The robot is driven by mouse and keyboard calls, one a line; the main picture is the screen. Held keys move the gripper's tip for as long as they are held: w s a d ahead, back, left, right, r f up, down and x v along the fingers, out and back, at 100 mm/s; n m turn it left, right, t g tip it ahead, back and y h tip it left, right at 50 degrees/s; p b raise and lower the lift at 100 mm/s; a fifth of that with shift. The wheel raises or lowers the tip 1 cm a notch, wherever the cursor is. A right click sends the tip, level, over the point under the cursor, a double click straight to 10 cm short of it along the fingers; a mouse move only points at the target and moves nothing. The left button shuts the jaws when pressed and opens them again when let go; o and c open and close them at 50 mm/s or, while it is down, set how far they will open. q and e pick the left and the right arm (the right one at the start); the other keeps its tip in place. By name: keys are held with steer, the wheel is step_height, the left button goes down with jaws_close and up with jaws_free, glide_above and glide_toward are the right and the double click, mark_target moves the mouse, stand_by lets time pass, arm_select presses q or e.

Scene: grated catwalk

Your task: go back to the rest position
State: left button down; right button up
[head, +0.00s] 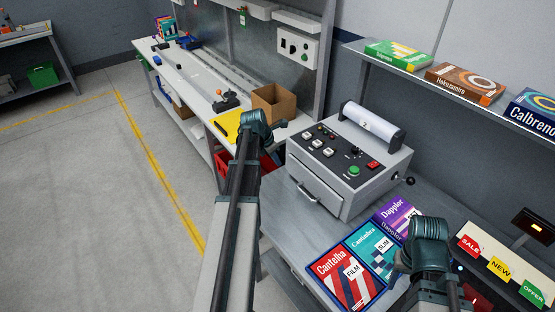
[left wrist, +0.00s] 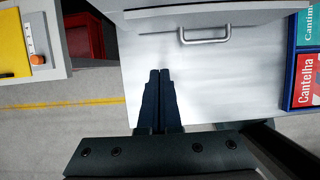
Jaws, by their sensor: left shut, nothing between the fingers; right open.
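My left gripper (head: 256,122) reaches forward in the middle of the head view, in front of the grey control machine's left side. In the left wrist view its two dark fingers (left wrist: 160,76) are together with nothing between them, over the pale bench top and just left of a drawer handle (left wrist: 205,38). My right gripper (head: 430,232) is at the lower right, over the bench near the boxes; its fingers are largely hidden, and I see nothing held in it.
The grey machine (head: 345,170) stands on the bench. A blue-edged tray (head: 343,262) holds Cantelha and Cantimbra boxes, with a purple Dapplor box (head: 393,214) behind. A sign rack (head: 500,265) stands right. A shelf (head: 455,88) bears several boxes. Open floor (head: 70,200) lies left.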

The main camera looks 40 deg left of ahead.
arm_select(q)
steer(key=s+d+f+m+g+b, duration=0.1)
steer(key=s+d+m+g, duration=0.15)
steer(key=d+m, duration=0.85)
steer(key=s+d+f+m+g, duration=0.1)
steer(key=s+d+f+m, duration=0.15)
steer(key=d+m, duration=0.85)
steer(key=s+d+m+y, duration=0.1)
steer(key=s+d+m, duration=0.5)
steer(key=d, duration=0.3)
steer(key=s+d+m+y+b, duration=0.1)
steer(key=s+d+m, duration=0.6)
steer(key=d+m, duration=0.1)
steer(key=shift+s+d+g+y, duration=0.15)
steer(key=shift+d+g+y, duration=0.15)
steer(key=shift+d+g, duration=0.25)
